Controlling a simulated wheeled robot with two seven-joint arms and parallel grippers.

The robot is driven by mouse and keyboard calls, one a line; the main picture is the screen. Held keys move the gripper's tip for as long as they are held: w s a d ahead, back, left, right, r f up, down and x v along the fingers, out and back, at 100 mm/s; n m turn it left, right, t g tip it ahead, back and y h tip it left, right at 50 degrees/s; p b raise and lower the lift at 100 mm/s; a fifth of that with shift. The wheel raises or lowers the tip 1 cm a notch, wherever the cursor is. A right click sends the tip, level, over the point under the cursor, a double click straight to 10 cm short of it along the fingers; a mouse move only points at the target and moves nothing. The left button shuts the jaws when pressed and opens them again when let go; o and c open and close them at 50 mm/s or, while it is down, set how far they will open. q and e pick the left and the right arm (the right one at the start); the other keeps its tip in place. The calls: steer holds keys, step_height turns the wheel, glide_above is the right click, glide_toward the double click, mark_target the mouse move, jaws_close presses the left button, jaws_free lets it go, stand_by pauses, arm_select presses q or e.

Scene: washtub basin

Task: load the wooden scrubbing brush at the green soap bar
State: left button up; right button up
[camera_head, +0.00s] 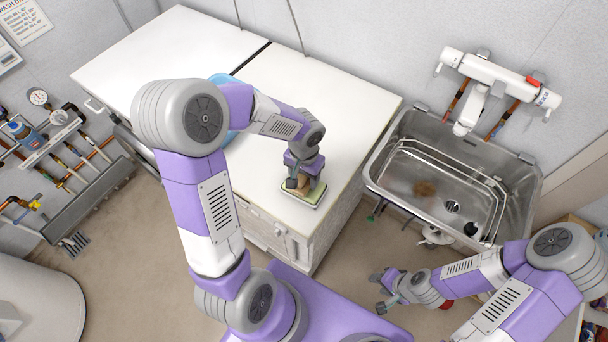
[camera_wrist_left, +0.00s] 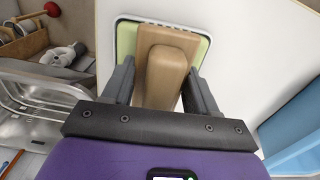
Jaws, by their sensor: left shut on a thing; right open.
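The wooden scrubbing brush (camera_wrist_left: 165,65) is light brown and sits between the fingers of my left gripper (camera_wrist_left: 155,88), which is shut on it. The green soap bar (camera_wrist_left: 205,50) is pale green, with a white border around it, and lies beneath the brush. I cannot tell whether the brush touches the soap. In the head view my left gripper (camera_head: 304,184) is over the soap (camera_head: 312,198) at the front right of the white counter, and the arm hides most of the brush. My right gripper (camera_head: 384,291) is open and empty, low in front of the sink.
The white counter (camera_head: 345,100) is mostly clear. A blue object (camera_head: 219,80) lies on it, partly behind my left arm. It also shows in the left wrist view (camera_wrist_left: 298,130). A metal basin (camera_head: 385,140) with a wall tap (camera_head: 495,80) stands to the right of the counter.

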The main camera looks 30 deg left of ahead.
arm_select(q)
steer(key=shift+f+b, duration=0.6)
steer(key=shift+b, duration=0.05)
stand_by(1.6)
steer(key=shift+r, duration=0.1)
step_height(320, 180, up, 7)
steer(key=p, duration=0.5)
stand_by(0.3)
stand_by(0.4)
